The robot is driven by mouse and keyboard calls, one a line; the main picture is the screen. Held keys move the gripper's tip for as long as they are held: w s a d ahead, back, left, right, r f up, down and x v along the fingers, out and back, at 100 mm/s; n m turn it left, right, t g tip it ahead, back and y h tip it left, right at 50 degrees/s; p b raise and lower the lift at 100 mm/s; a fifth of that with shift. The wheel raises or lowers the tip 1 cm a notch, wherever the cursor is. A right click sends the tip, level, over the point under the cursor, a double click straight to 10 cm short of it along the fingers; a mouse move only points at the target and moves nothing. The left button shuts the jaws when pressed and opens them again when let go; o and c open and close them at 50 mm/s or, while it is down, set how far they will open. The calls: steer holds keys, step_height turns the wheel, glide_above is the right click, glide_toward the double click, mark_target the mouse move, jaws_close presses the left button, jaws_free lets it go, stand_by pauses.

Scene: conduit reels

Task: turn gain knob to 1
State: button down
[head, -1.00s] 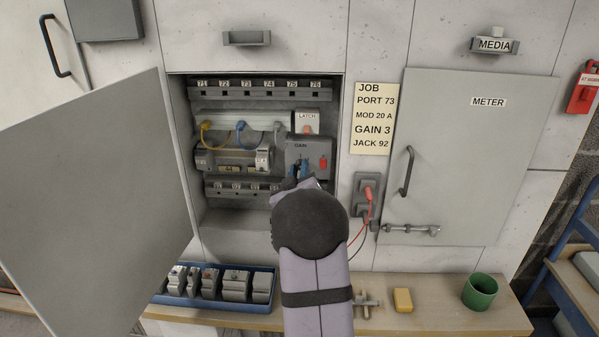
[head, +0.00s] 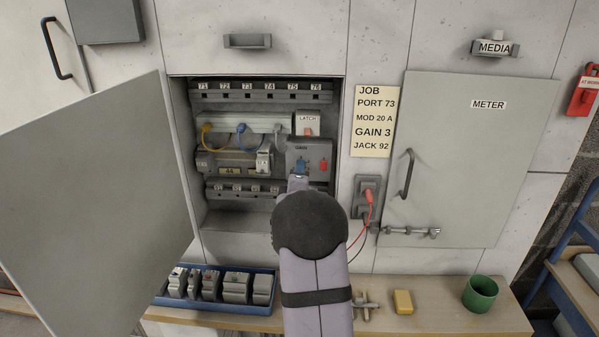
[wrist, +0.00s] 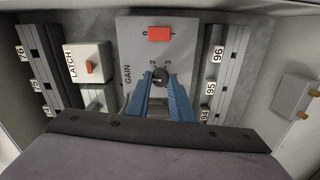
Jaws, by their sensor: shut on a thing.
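The gain knob (wrist: 160,75) is a small dark round knob on the grey GAIN panel (head: 318,150). My gripper (wrist: 161,84) has its blue fingers shut on the knob, one on each side. In the head view my gripper (head: 300,168) is in front of the panel and hides the knob. The digits 2 and 3 show beside the knob in the wrist view; the 1 and the pointer cannot be made out.
A red switch (wrist: 159,34) sits on the same panel. The LATCH block (head: 307,124) is just above it. Numbered terminal strips and the open cabinet door (head: 90,200) surround the space. A card (head: 373,120) reads GAIN 3.

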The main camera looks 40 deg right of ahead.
steer(key=shift+n, duration=0.6)
steer(key=c, duration=1.6)
jaws_free()
steer(key=shift+o, duration=0.2)
steer(key=v, duration=0.7)
steer(key=shift+a+b, duration=0.2)
steer(key=shift+b, duration=0.25)
steer(key=shift+s, duration=0.15)
